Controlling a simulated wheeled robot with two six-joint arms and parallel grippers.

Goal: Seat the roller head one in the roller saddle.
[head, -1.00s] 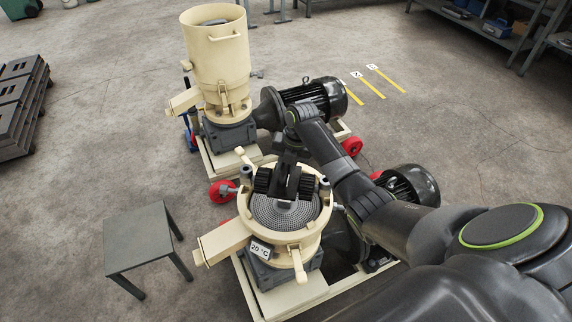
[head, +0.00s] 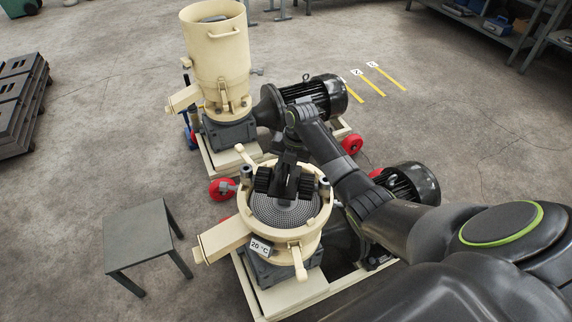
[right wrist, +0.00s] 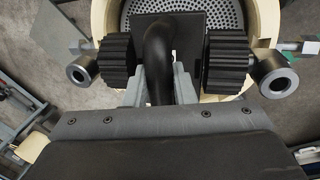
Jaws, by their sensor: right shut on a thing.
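The roller head (head: 264,180) has two black ridged rollers with a dark block between them. It is over the perforated die (head: 284,212) of the near, open cream mill. My right gripper (right wrist: 158,90) is shut on its curved black handle (right wrist: 158,55), which comes up between the fingers. The roller saddle appears as grey round posts with bolts on the mill rim, one at the left (head: 246,173) and one at the right (head: 324,187). In the right wrist view the rollers lie between these posts. I cannot tell whether the head touches the saddle. My left gripper is out of view.
The near mill has a cream chute (head: 222,242) and a 20 °C label (head: 260,248). A second mill with a tall cream hopper (head: 217,60) stands behind it. A small grey table (head: 138,235) is at the left. Floor between table and crates is clear.

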